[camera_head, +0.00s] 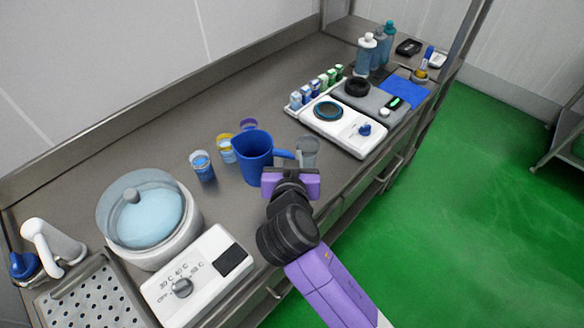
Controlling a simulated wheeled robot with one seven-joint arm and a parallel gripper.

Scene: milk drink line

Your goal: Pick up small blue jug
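The small blue jug (254,157) stands upright on the steel counter, its handle pointing right. My gripper (287,170) is just right of and in front of the jug, near its handle, at the end of my purple and black arm. The gripper's fingers are hidden behind its purple body, so I cannot tell whether they are open or touch the handle.
Small cups (202,166) with blue and yellow bands stand left of the jug, and a grey cup (307,152) stands to its right. A lidded heating pot (150,220) is at the left. A white hotplate device (345,138) with small bottles is at the right.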

